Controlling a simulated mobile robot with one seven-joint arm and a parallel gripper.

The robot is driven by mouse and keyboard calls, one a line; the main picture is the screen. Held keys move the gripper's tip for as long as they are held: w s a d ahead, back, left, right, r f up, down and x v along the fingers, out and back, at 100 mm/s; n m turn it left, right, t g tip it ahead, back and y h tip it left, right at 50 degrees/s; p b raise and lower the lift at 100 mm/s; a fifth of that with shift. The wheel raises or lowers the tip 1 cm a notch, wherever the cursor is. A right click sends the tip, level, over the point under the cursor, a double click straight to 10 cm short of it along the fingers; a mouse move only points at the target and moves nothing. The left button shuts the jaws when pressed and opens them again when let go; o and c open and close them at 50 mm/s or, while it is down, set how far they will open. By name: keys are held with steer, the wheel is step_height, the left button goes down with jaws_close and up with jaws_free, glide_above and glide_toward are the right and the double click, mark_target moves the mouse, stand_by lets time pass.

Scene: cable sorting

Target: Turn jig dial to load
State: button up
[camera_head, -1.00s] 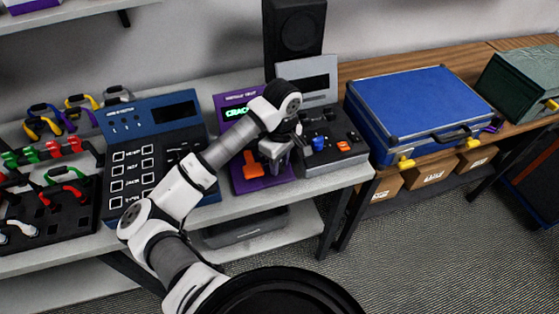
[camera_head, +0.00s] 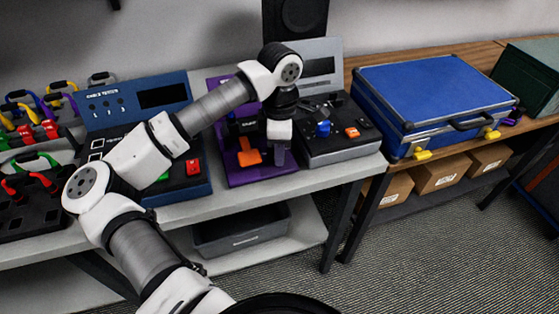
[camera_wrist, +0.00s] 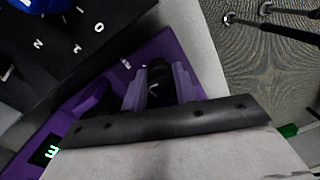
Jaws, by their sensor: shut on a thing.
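The purple jig unit (camera_head: 222,160) stands on the bench, with an orange part on its front. My gripper (camera_head: 279,155) points down at the right side of this unit. In the wrist view, my gripper (camera_wrist: 158,88) has its two fingers closed on either side of a black dial (camera_wrist: 156,75) with a small pale mark, on the purple panel (camera_wrist: 205,75). The dial's setting cannot be read. In the head view the dial is hidden by my gripper.
A grey unit with a blue knob (camera_head: 323,128) and an orange knob (camera_head: 352,132) stands close on the right. A blue panel unit (camera_head: 135,95) stands left. A blue case (camera_head: 435,95) lies further right. A grey bin (camera_head: 240,232) sits below.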

steer(key=n+b, duration=0.5)
steer(key=shift+w+f+n, duration=0.1)
steer(key=shift+f+n, duration=0.05)
steer(key=shift+n, duration=0.15)
steer(key=n+b, duration=0.1)
steer(key=n, duration=0.1)
steer(key=n+b, duration=0.2)
steer(key=shift+r+n+h+b, duration=0.2)
steer(key=shift+n+h+b, duration=0.1)
steer(key=shift+n, duration=0.1)
steer(key=o, duration=0.9)
steer(key=shift+o, duration=0.2)
step_height(320, 180, up, 14)
steer(key=shift+w+a, duration=0.15)
steer(key=shift+a, duration=0.2)
steer(key=shift+f, duration=0.15)
